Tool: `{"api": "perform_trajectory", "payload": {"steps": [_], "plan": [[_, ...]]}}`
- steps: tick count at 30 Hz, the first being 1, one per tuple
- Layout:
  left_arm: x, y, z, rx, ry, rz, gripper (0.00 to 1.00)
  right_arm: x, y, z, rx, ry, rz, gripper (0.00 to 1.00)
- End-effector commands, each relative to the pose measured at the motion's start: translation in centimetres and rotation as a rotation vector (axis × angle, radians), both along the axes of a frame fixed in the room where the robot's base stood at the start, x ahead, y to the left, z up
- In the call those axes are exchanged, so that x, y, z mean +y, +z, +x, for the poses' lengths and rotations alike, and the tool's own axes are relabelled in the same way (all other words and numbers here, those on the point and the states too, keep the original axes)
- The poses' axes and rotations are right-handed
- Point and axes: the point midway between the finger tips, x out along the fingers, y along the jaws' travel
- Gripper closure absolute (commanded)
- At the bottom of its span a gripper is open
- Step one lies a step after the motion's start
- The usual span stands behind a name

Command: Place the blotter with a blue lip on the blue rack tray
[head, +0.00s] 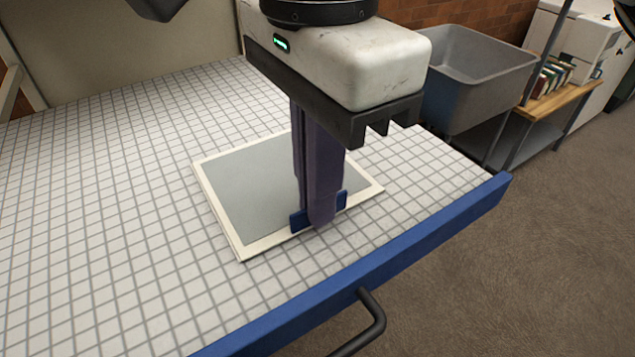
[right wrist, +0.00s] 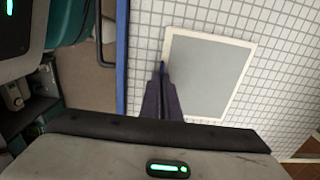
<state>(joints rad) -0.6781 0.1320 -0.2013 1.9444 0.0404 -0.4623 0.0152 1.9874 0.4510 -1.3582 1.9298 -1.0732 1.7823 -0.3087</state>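The blotter (head: 250,190) is a flat grey panel with a cream border and a small blue lip (head: 298,220) on its near edge. It lies flat at the white gridded surface; whether it rests on it or hangs just above, I cannot tell. My right gripper (head: 320,215) points down with its dark purple fingers closed on the lip. In the right wrist view the fingertips (right wrist: 161,78) meet at the lip beside the grey panel (right wrist: 205,75). The gridded surface has a blue front edge (head: 420,240), like a blue tray. My left gripper is not clearly seen.
A black handle (head: 372,320) sticks out from the blue front edge. A grey bin (head: 475,70) and a wooden shelf with books (head: 550,105) stand beyond the right end. The gridded surface (head: 90,200) is clear to the left of the blotter.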

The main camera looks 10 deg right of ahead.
Motion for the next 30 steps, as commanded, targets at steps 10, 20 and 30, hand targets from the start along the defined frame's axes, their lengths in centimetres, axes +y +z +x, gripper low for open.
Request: {"api": "perform_trajectory", "payload": {"steps": [10,20,30], "plan": [[0.0,-0.4,-0.3,0.009,0.000,0.001,0.58,0.0,-0.2,0.0,0.001,0.000,0.000,0.79],[0.1,0.0,-0.5,0.008,0.002,0.000,0.58,0.1,2.0,0.1,-0.001,-0.001,0.000,0.79],[0.3,0.2,-0.7,0.016,0.005,0.001,0.58,0.0,9.3,0.0,0.000,0.001,-0.001,0.79]]}}
